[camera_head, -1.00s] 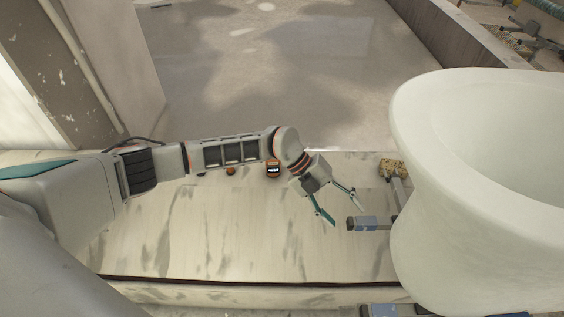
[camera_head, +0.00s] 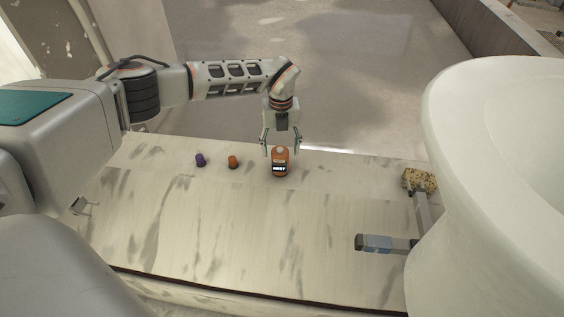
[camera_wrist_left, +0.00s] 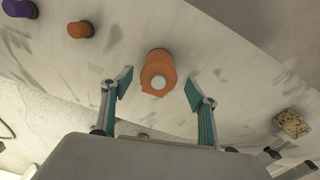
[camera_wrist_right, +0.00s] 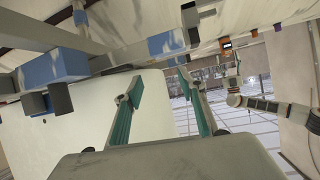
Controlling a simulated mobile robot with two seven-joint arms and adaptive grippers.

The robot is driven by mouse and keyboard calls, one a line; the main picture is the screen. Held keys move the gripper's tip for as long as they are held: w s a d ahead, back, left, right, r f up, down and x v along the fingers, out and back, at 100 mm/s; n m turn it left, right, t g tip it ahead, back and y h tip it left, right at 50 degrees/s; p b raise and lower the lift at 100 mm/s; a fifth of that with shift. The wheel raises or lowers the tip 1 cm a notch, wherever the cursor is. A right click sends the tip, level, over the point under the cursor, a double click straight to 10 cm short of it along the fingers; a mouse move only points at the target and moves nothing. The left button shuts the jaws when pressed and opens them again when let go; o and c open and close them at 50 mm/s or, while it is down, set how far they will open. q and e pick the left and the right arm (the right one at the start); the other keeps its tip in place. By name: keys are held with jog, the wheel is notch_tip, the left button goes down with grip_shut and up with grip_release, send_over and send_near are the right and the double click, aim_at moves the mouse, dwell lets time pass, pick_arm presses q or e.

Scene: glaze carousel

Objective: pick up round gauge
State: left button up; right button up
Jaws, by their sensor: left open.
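The round gauge (camera_head: 280,168) is an orange rounded body with a small dark display on its front and a pale round top. It stands on the pale slab near its far edge. My left gripper (camera_head: 281,147) is open just above it, pointing down. In the left wrist view the gauge (camera_wrist_left: 158,71) shows between the spread teal fingertips (camera_wrist_left: 158,82), with a gap on both sides. The right wrist view shows my right gripper (camera_wrist_right: 162,84) open and empty, away from the gauge (camera_wrist_right: 226,45).
A small orange piece (camera_head: 233,162) and a purple piece (camera_head: 200,160) stand left of the gauge. A large white vessel (camera_head: 460,200) fills the right side. Blue-grey bars (camera_head: 378,244) and a speckled sponge-like block (camera_head: 419,180) lie before it. The slab's middle is clear.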

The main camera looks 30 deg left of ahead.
pick_arm(q)
jog(key=f, duration=0.1)
jog(key=f+b, duration=0.1)
jog(key=f, duration=0.1)
jog(key=f+b, duration=0.1)
jog(key=f, duration=0.1)
jog(key=shift+s+a, duration=0.15)
jog(key=shift+s, duration=0.1)
jog(key=shift+w, duration=0.15)
jog(key=shift+r, duration=0.3)
jog(key=c, duration=1.1)
pick_arm(e)
jog(key=shift+s+a+m+y, duration=0.15)
jog(key=shift+a+m+y, duration=0.15)
jog(key=shift+a+m, duration=0.8)
jog(key=shift+a, duration=0.15)
